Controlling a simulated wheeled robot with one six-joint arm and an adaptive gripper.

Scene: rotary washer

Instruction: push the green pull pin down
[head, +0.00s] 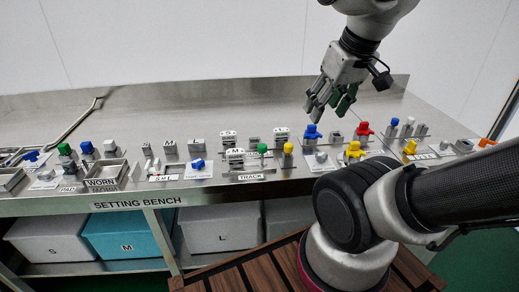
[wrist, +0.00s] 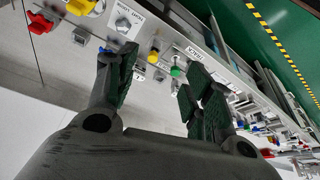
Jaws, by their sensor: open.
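A small pin with a green round head (head: 262,149) stands upright behind the TRACK label (head: 250,178) on the bench. It also shows in the wrist view as a green knob (wrist: 176,71), framed between my fingers. My gripper (head: 331,103) is open and empty. In the head view it hangs above the bench, to the right of the green pin and apart from it. Both fingers show in the wrist view, with a wide gap between them (wrist: 158,76). Another green-topped piece (head: 64,149) stands at the far left of the bench.
A yellow-topped pin (head: 288,149) stands just right of the green pin. Blue (head: 312,132), red (head: 363,130) and yellow pieces crowd the right side. The bench surface (head: 200,112) behind the row is clear.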

